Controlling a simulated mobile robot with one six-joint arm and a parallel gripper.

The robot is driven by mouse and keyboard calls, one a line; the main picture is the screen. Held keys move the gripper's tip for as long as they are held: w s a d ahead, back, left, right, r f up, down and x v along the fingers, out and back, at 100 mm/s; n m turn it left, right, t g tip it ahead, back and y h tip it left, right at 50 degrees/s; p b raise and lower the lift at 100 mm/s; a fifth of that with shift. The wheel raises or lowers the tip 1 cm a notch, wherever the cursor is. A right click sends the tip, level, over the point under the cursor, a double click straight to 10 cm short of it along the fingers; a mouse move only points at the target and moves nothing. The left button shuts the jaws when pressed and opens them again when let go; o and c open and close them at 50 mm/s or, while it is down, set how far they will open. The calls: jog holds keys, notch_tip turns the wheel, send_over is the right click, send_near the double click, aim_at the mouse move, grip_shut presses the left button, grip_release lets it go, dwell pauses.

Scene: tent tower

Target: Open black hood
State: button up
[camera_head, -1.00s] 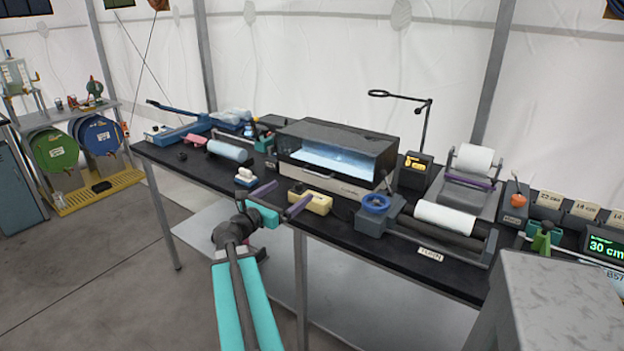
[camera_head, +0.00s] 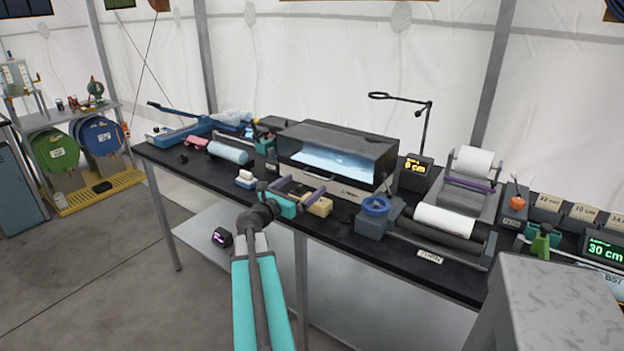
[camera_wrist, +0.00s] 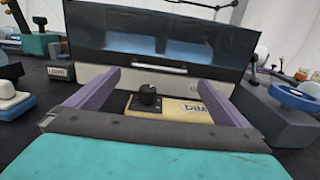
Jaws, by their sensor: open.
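The black hood (camera_head: 338,148) is a dark box with a clear, lit front window, on the bench in the middle of the head view. It looks closed. In the wrist view the hood (camera_wrist: 160,22) fills the top, with a pale handle bar (camera_wrist: 145,67) along the lower edge of its front. My gripper (camera_head: 302,187) is in front of the hood, its two purple fingers spread apart and pointing at it. In the wrist view my gripper (camera_wrist: 155,85) is open and empty, with its fingertips either side of the space before the handle. I cannot tell whether they touch the hood.
A yellow block with a black knob (camera_wrist: 150,97) sits below and between my fingers. A blue ring on a grey block (camera_head: 375,205) stands right of the hood, and a white-topped blue stamp-like item (camera_head: 245,178) stands left. A white roll (camera_head: 445,220) lies further right.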

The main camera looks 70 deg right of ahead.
jog(key=shift+p+x, duration=0.4)
jog(key=shift+x, duration=2.7)
